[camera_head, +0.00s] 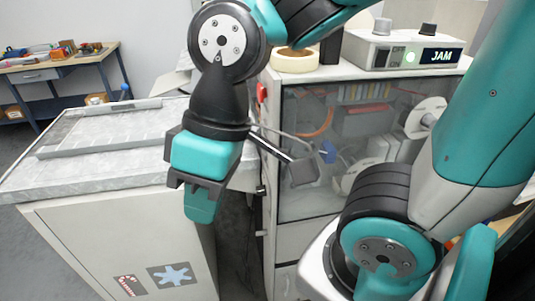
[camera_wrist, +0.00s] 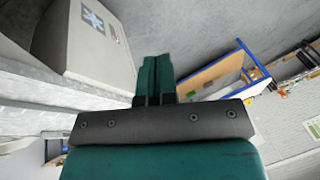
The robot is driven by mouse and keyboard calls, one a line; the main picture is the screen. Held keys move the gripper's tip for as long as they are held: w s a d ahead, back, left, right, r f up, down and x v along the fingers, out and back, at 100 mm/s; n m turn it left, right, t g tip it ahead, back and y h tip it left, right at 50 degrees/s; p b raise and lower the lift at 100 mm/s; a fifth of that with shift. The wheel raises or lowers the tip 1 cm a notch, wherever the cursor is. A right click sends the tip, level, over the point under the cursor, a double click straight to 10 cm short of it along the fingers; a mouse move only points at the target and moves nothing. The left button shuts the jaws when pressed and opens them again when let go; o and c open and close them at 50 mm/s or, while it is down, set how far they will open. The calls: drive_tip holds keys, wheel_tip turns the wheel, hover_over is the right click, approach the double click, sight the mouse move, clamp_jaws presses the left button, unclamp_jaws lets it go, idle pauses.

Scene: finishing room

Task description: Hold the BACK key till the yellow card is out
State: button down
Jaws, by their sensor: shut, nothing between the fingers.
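My gripper (camera_head: 200,208) is shut and empty, pointing down in front of the light grey chest at the left. In the wrist view its closed fingers (camera_wrist: 155,78) show with nothing between them. A control box (camera_head: 365,52) sits on top of the cabinet at the upper right. I cannot make out a key marked BACK. I see no yellow card; the lower part of the cabinet window is partly hidden by my arm. My gripper is well apart from the control box.
The cabinet's clear window (camera_head: 300,205) shows rollers and a blue part inside. A red button (camera_head: 262,92) is on its edge. A tape roll (camera_head: 294,67) lies on top. The grey chest (camera_head: 100,245) stands left. A workbench (camera_head: 60,70) with tools is behind.

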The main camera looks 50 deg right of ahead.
sight(265, 155)
drive_tip(key=w+d+f+m+h+b, duration=0.1)
drive_tip(key=w+d+f+m+h, duration=0.7)
drive_tip(key=w+m, duration=0.4)
drive_tip(key=w+d+f+m+h+b, duration=0.2)
drive_tip(key=w+d+f+m+h, duration=0.6)
drive_tip(key=w+m, duration=0.5)
wheel_tip(265, 155, down, 3)
drive_tip(key=shift+d+r+m+t+h+b, duration=0.25)
drive_tip(key=shift+d+m+t, duration=0.2)
drive_tip(key=shift+m, duration=0.55)
drive_tip(key=shift+d, duration=0.1)
drive_tip(key=s+d, duration=0.4)
drive_tip(key=d, duration=0.3)
drive_tip(key=shift+s, duration=0.4)
drive_tip(key=shift+s+d+f, duration=0.1)
drive_tip(key=shift+d, duration=0.15)
drive_tip(key=shift+s+d, duration=0.15)
drive_tip(key=shift+d, duration=0.05)
